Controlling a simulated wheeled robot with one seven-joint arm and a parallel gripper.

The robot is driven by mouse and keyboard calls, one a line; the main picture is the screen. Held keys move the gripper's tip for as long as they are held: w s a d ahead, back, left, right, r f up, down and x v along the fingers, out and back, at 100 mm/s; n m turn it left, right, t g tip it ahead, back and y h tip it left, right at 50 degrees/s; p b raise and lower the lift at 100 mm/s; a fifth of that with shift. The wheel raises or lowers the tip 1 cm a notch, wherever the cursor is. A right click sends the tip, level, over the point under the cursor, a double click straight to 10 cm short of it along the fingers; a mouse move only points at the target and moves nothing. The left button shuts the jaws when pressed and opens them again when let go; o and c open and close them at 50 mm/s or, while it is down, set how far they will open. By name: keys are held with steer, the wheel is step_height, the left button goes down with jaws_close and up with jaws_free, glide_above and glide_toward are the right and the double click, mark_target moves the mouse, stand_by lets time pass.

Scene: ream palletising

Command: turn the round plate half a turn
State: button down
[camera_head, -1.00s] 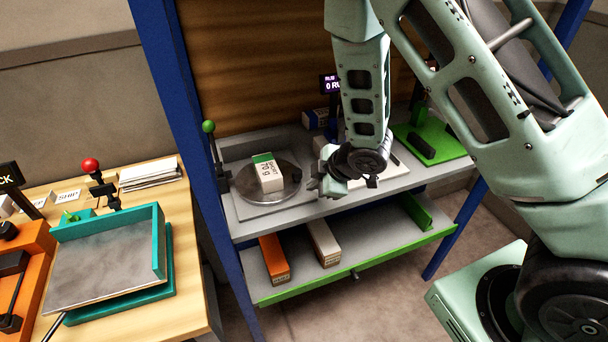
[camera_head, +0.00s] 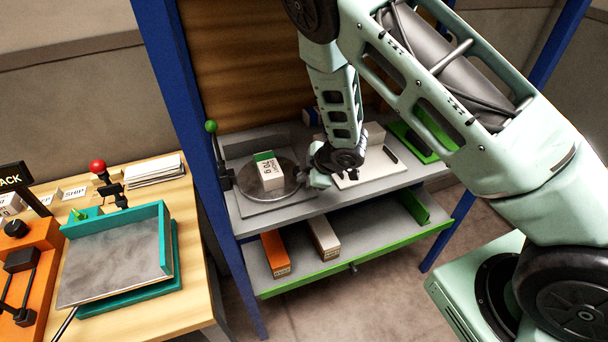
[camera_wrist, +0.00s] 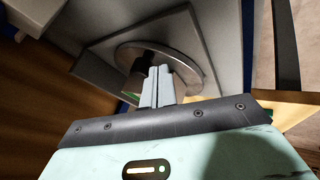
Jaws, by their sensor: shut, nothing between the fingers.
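The round plate (camera_head: 291,180) is a grey metal disc set on a flat grey base (camera_head: 238,203) on the upper shelf. A small white box with a green end (camera_head: 271,177) lies on it, its printed end facing the front. My gripper (camera_head: 318,181) is at the right edge of the plate, its fingers shut with nothing between them. In the wrist view the shut fingers (camera_wrist: 157,84) stand in front of the plate (camera_wrist: 188,62) and hide part of it. I cannot tell whether they touch its rim.
A green-knobbed lever (camera_head: 211,128) stands left of the plate. A white tray (camera_head: 385,170) and a green stand (camera_head: 420,150) are to the right. Orange (camera_head: 275,254) and white (camera_head: 324,238) boxes lie on the lower shelf. A wooden table (camera_head: 190,285) with a teal-framed tray is at left.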

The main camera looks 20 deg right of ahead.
steer(key=shift+w, duration=0.1)
steer(key=shift+w+d, duration=0.15)
steer(key=shift+d, duration=0.1)
steer(key=shift+w+d+n+y, duration=0.2)
steer(key=shift+n+y, duration=0.1)
steer(key=shift+n, duration=0.2)
steer(key=shift+w+d+r+n+g+y+p, duration=0.1)
steer(key=shift+w+d+n+g+y+p, duration=0.2)
steer(key=shift+w+n+g+p, duration=0.15)
steer(key=shift+w+d+n+g+y+p, duration=0.25)
steer(key=shift+w+d+n+g+y, duration=0.1)
steer(key=shift+w+n, duration=0.35)
steer(key=shift+w+d+n+g+y+p, duration=0.25)
steer(key=shift+w+n, duration=0.2)
steer(key=shift+n, duration=0.3)
steer(key=shift+w+d, duration=0.2)
steer(key=shift+w, duration=0.7)
steer(key=shift+w+d, duration=0.2)
steer(key=shift+w, duration=0.7)
steer(key=shift+w+p, duration=0.3)
steer(key=shift+w, duration=0.85)
